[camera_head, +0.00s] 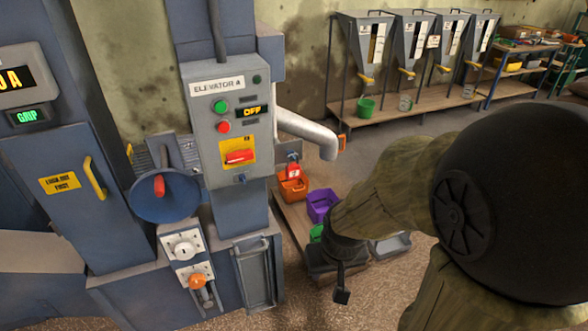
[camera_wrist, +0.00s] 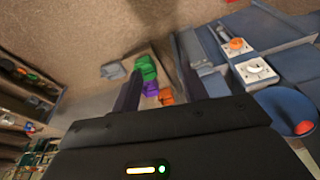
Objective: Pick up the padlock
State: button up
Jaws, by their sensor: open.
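A small red object that looks like the padlock (camera_head: 294,170) hangs at a small grey bracket just right of the Elevator A control box, above an orange bin. It is too small to make out its shackle. I cannot pick it out in the wrist view. My gripper (camera_head: 338,275) is low, right of and below the red object, in front of the bins. In the wrist view my gripper (camera_wrist: 162,75) shows two dark fingers spread apart with nothing held between them. They point toward the bins and floor.
The control box (camera_head: 226,120) has a red rotary switch on a yellow plate. Orange (camera_head: 293,188) and purple (camera_head: 321,205) bins stand on a low wooden platform. A grey spout (camera_head: 308,132) juts out above. A blue bowl-shaped part (camera_head: 165,205) is at left. Hoppers (camera_head: 410,45) stand behind.

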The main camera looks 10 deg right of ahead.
jog(key=shift+o, duration=0.3)
jog(key=o, duration=0.3)
jog(key=shift+o, duration=1)
jog(key=w+d+f+t+b, duration=0.1)
jog(key=w+f+t+b, duration=0.1)
jog(key=w, duration=0.4)
jog(key=w+d+f+t+b, duration=0.1)
jog(key=w+f+t+b, duration=0.1)
jog(key=w, duration=0.4)
jog(key=shift+w+d+n+t, duration=0.15)
jog(key=shift+w+n+t, duration=0.2)
jog(key=shift+t, duration=0.35)
jog(key=w+d+n+t+y+b, duration=0.1)
jog(key=w+t+y+b, duration=0.2)
jog(key=w+t+b, duration=0.3)
jog(key=w+t, duration=0.3)
jog(key=w, duration=0.2)
jog(key=shift+r+n+t+y, duration=0.3)
jog(key=shift+n+y, duration=0.05)
jog(key=shift+y, duration=0.05)
